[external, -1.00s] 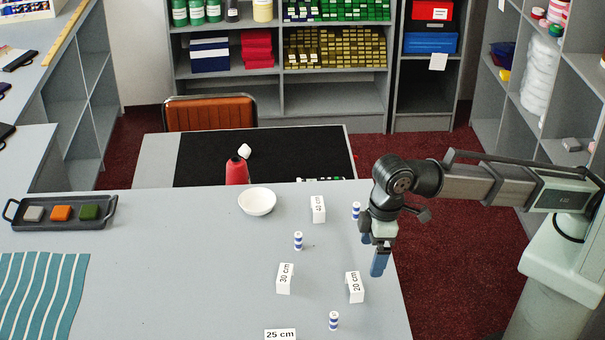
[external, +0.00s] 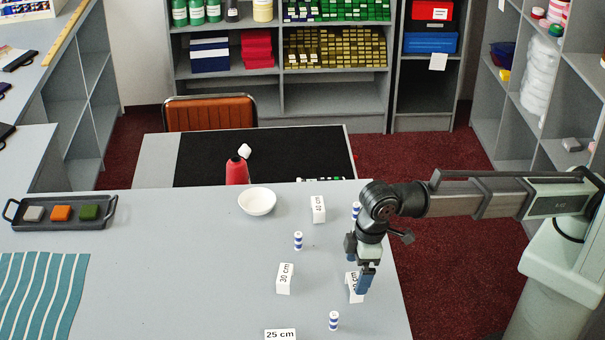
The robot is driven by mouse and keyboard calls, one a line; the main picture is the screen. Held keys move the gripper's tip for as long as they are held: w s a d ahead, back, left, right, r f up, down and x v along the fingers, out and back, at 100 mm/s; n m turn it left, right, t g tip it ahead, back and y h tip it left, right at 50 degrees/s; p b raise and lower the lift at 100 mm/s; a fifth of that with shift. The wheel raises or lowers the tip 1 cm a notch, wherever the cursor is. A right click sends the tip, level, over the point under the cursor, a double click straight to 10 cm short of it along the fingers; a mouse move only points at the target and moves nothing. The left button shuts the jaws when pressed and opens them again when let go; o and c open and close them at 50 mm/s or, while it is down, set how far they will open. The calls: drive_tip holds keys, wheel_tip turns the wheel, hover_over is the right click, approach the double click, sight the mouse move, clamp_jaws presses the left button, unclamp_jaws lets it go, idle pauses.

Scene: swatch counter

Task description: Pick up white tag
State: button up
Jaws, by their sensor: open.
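Several white tags with printed lengths stand on the grey counter (external: 190,270). One tag, the 20 cm one (external: 354,294), is partly hidden behind my gripper (external: 359,268). The 30 cm tag (external: 285,279) stands to its left, the 40 cm tag (external: 318,209) farther back, and the 25 cm tag (external: 280,335) at the front edge of the picture. My gripper is open, pointing down, with its blue fingers overlapping the 20 cm tag in the view. I cannot tell whether they touch it. I see nothing between the fingers.
Blue-and-white striped cylinders stand among the tags, at the middle (external: 298,241), front (external: 334,320) and back (external: 356,210). A white bowl (external: 257,202) and a red bottle (external: 237,171) are farther back. A dark tray (external: 104,220) and striped cloth (external: 40,290) lie left. The counter's centre-left is clear.

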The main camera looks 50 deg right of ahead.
sight(355, 282)
drive_tip(key=f, duration=0.4)
drive_tip(key=shift+w+a+f, duration=0.1)
drive_tip(key=shift+a+f, duration=0.1)
drive_tip(key=shift+f, duration=0.2)
drive_tip(key=c, duration=1)
drive_tip(key=shift+r, duration=5.1)
